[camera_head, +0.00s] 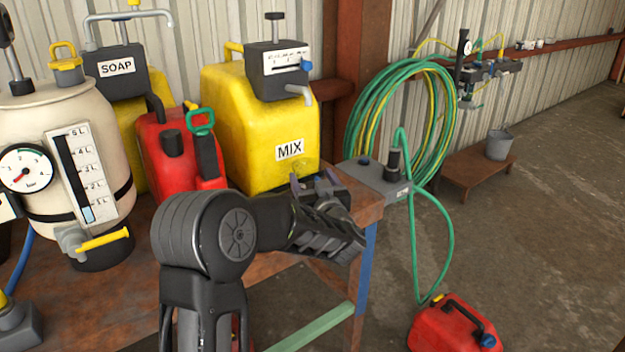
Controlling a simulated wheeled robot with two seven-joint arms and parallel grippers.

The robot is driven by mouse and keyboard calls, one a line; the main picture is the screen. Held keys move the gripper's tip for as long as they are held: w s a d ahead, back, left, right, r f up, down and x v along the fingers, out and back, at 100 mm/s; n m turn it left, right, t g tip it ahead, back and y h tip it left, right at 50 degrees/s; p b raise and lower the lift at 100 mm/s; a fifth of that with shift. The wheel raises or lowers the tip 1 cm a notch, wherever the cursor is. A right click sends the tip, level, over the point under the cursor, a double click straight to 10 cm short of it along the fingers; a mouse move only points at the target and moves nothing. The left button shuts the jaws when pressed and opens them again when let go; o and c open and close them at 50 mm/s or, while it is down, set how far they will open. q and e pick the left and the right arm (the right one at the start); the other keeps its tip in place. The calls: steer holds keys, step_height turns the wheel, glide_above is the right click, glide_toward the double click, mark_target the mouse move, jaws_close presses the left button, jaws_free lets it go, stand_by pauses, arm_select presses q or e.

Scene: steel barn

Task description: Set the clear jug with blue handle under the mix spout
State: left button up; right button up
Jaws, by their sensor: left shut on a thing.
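The yellow MIX can (254,140) stands on the bench, with a black dispenser head (276,72) on top. Its grey mix spout (301,92) points to the right and down. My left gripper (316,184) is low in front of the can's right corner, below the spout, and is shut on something. A faint clear outline (300,166) shows just above its fingers against the yellow can; it looks like the jug's upper part. The rest of the jug and its blue handle are hidden by my gripper or too unclear to tell. My right gripper is out of view.
A red can (178,150), the SOAP dispenser (118,68) and a cream pressure tank (65,130) crowd the bench to the left. A grey box (377,181) with a green hose sits at the bench's right edge. A red container (452,325) is on the floor.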

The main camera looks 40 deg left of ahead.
arm_select(q)
steer(key=shift+f, duration=0.2)
steer(key=o, duration=2)
steer(key=shift+r, duration=0.1)
steer(key=shift+r, duration=0.15)
steer(key=b+v, duration=0.1)
steer(key=v, duration=1.1)
